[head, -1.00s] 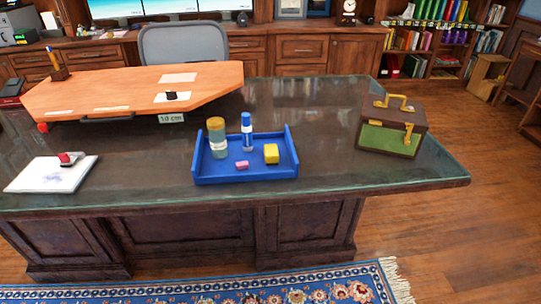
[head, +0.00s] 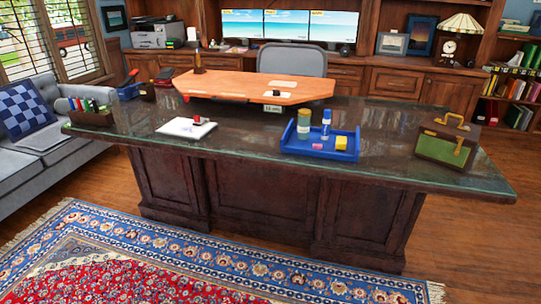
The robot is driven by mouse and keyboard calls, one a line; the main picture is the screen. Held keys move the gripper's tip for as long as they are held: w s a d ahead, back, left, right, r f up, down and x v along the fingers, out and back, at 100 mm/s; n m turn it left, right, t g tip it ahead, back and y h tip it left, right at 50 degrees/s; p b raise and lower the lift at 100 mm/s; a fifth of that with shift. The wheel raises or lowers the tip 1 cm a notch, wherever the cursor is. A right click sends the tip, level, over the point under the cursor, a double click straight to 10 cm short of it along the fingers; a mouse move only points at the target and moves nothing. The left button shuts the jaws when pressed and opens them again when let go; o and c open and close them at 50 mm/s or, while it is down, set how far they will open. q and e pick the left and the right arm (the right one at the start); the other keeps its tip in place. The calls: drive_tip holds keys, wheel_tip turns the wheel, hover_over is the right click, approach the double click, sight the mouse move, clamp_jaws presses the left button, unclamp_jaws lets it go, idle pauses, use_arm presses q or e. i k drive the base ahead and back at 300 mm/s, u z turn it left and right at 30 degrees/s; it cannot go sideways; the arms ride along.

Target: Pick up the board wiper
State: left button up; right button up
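No thing is clearly recognisable as the board wiper at this size. A blue tray (head: 318,154) on the dark desk (head: 250,140) holds a yellow block (head: 341,143), a small pink block (head: 317,146), a blue-and-white bottle (head: 326,124) and a greenish jar with a tan lid (head: 304,125). A small red-and-white object (head: 199,120) rests on a white pad (head: 182,128) left of the tray. A small dark object (head: 276,93) lies on the orange raised board (head: 250,86). Neither of my grippers is in view.
A green-fronted brown case (head: 441,148) stands at the desk's right. A brown box of colourful items (head: 91,117) sits at its left end. A grey sofa (head: 40,150) is at the left, a grey chair (head: 291,60) behind. The patterned rug (head: 200,260) in front is clear.

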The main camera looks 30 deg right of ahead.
sight(340, 143)
drive_tip(key=u, duration=0.75)
drive_tip(key=i, duration=0.55)
drive_tip(key=z, duration=0.55)
drive_tip(key=i, duration=1.2)
drive_tip(key=z, duration=1.05)
